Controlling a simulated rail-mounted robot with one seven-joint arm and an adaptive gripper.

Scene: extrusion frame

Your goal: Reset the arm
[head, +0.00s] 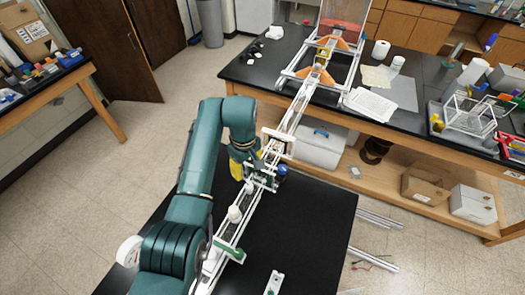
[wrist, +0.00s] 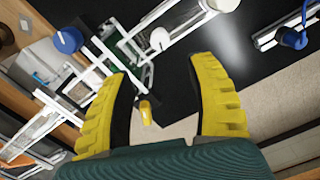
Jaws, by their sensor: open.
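My gripper (head: 237,170) shows as yellow fingers below the green wrist of my arm, beside the white extrusion frame (head: 224,240). In the wrist view my gripper (wrist: 160,68) has its two yellow fingers wide apart, with nothing held between them. The white frame (wrist: 128,38) lies beyond the fingertips, with a blue knob (wrist: 67,40) and a white round knob (wrist: 160,38) on it. A small yellow piece (wrist: 145,111) shows in the gap; I cannot tell its distance. My arm hides part of the frame in the head view.
The frame runs from the black table (head: 310,215) to the back bench (head: 258,72), which holds papers (head: 371,104), paper rolls and a wire rack (head: 468,115). A white cooler (head: 318,145) and boxes (head: 428,186) sit below. Loose metal bars lie on the floor at right.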

